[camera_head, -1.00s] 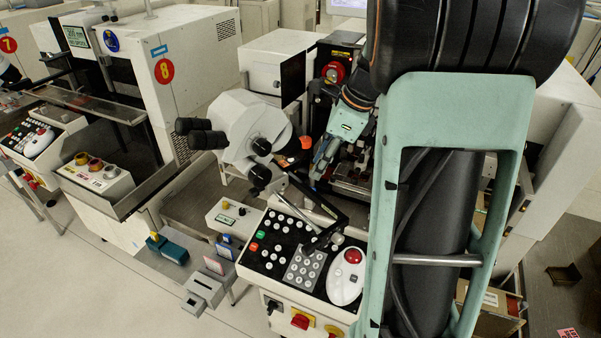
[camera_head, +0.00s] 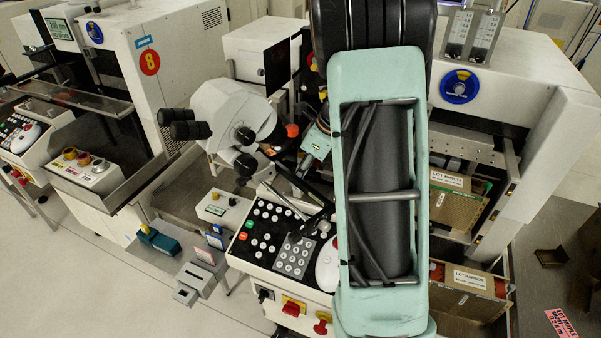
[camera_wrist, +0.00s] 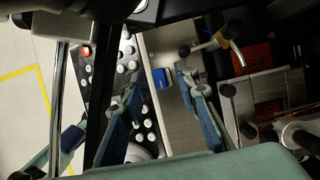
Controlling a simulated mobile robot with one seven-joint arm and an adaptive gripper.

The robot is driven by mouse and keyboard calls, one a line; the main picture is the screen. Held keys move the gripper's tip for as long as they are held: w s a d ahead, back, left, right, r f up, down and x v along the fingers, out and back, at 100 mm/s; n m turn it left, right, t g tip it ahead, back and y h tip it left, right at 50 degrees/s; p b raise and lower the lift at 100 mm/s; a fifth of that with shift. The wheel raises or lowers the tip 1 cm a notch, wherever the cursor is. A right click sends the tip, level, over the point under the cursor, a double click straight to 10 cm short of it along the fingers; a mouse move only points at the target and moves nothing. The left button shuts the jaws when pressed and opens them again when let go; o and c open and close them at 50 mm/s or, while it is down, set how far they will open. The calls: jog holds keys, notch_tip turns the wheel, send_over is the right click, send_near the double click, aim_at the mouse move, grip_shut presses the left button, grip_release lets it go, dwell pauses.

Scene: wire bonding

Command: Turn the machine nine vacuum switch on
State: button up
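Machine nine's number is not visible; the machine at my arm has a black control panel (camera_head: 262,228) with white buttons. Red-and-yellow rotary switches (camera_head: 292,306) sit on its front face. I cannot tell which control is the vacuum switch. In the wrist view, my gripper (camera_wrist: 165,105) has its two blue-padded fingers apart, with nothing held between them. A small blue block (camera_wrist: 160,78) on a grey metal strip shows in the gap, beyond the fingers. White panel buttons (camera_wrist: 127,62) show beside the left finger. In the head view my arm hides much of the machine's middle.
A white microscope (camera_head: 232,115) stands left of my gripper. The machine marked 8 (camera_head: 149,62) is further left. A blue-and-yellow dial (camera_head: 460,86) is on the right housing, above labelled cardboard boxes (camera_head: 455,196). A metal lever (camera_wrist: 228,48) rises near the right finger.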

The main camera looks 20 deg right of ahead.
jog(key=shift+f, duration=0.1)
grip_shut()
